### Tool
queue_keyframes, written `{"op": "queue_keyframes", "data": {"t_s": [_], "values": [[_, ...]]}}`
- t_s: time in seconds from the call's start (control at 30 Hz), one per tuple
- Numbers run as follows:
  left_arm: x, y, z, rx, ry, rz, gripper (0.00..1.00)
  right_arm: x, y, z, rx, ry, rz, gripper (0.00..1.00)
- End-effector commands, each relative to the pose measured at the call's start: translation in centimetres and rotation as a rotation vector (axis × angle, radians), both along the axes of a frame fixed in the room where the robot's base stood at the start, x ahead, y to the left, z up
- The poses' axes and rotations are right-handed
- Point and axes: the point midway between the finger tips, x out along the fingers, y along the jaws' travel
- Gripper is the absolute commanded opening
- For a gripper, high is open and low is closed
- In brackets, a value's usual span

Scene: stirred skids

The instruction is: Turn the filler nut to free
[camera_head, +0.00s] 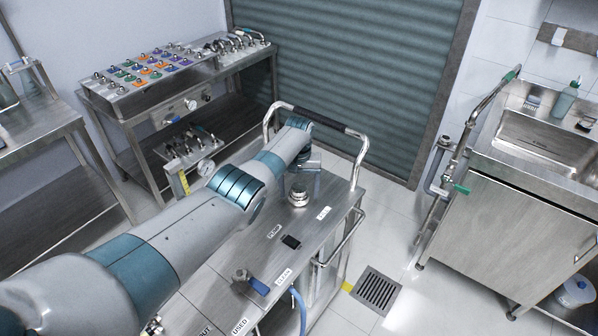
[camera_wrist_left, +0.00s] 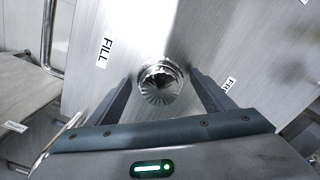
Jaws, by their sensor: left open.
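The filler nut (camera_head: 298,198) is a round silver fitting on top of the steel skid cart (camera_head: 262,262). In the left wrist view the nut (camera_wrist_left: 160,82) shows as a ribbed, shiny disc near a "FILL" label (camera_wrist_left: 104,50). My left gripper (camera_head: 302,186) is above the nut, pointing down. In the left wrist view its two dark fingers (camera_wrist_left: 160,95) stand apart on either side of the nut, with gaps visible, and hold nothing. My right gripper is in neither view.
The cart has a curved push handle (camera_head: 318,118) at the back, a blue-handled valve (camera_head: 258,285) and a blue hose (camera_head: 299,308) in front. A sink unit (camera_head: 510,220) stands right, a rack of fittings (camera_head: 160,75) back left. A floor drain (camera_head: 376,290) lies right of the cart.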

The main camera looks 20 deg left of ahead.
Motion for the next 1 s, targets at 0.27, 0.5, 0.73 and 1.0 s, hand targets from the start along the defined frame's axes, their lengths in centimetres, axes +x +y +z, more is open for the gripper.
{"op": "queue_keyframes", "data": {"t_s": [0.27,0.5,0.73,1.0], "values": [[0.1,0.0,2.2,0.000,-0.002,-0.001,0.75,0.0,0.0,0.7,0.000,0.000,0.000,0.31],[0.1,0.1,5.8,0.000,-0.004,0.001,0.75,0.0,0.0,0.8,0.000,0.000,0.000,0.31],[0.1,0.0,10.3,-0.001,-0.005,-0.001,0.75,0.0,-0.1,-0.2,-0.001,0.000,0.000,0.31],[0.1,0.0,15.0,0.000,-0.004,0.001,0.75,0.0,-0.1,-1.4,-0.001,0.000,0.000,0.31]]}}
